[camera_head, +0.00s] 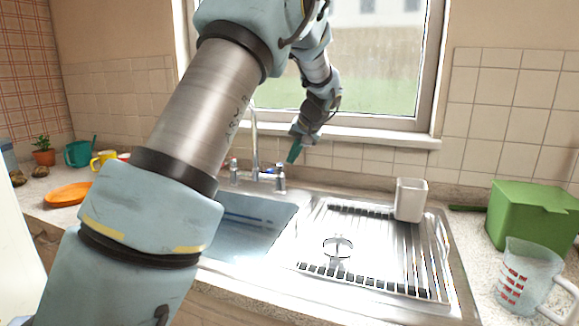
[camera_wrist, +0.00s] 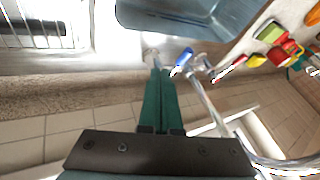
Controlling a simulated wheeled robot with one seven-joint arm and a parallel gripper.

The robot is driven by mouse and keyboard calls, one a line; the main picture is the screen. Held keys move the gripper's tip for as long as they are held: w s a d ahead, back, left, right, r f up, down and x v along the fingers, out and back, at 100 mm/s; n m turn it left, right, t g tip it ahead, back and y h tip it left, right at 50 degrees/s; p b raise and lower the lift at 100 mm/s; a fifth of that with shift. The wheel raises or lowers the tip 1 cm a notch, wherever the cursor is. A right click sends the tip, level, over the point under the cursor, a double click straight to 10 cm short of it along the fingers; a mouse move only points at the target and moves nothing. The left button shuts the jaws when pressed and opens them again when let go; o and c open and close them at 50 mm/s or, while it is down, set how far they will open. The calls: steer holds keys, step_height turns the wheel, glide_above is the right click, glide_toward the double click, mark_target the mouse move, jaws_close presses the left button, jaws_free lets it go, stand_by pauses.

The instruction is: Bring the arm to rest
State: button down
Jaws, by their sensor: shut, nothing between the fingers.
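My arm reaches up from the lower left in the head view and bends down in front of the window. My gripper (camera_head: 294,152) hangs above the back edge of the sink, near the faucet (camera_head: 255,150). In the wrist view my gripper (camera_wrist: 160,72) shows two green fingers lying side by side, shut, with nothing between them. The fingertips point toward the faucet base, and a blue-marked tap handle (camera_wrist: 184,57) is just right of them. I cannot tell whether they touch anything.
The sink basin (camera_head: 245,222) is partly hidden by my arm. A drying rack (camera_head: 375,250) with a white cup (camera_head: 410,200) stands right of it. A green box (camera_head: 532,215) and a measuring jug (camera_head: 527,275) are at right; an orange plate (camera_head: 68,194) is at left.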

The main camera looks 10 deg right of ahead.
steer(key=b+v, duration=0.1)
steer(key=v, duration=0.5)
steer(key=s+a+f+g, duration=0.1)
steer(key=s+a+f, duration=0.15)
steer(key=a, duration=0.25)
steer(key=s+a+f+n+g+h, duration=0.1)
steer(key=s+a+f, duration=0.15)
steer(key=a, duration=0.35)
steer(key=s+a+f+g, duration=0.1)
steer(key=s+a+f, duration=0.15)
steer(key=a, duration=0.25)
steer(key=s+a+f+n+h, duration=0.1)
steer(key=s+a+f, duration=0.3)
steer(key=s+a, duration=0.2)
steer(key=s+a+f+n+g, duration=0.1)
steer(key=s+a+f, duration=0.4)
steer(key=s, duration=0.6)
steer(key=shift+a+g+h, duration=0.3)
steer(key=shift+a+h, duration=0.1)
steer(key=shift+a, duration=0.25)
steer(key=c, duration=1.5)
jaws_free()
steer(key=shift+f, duration=0.1)
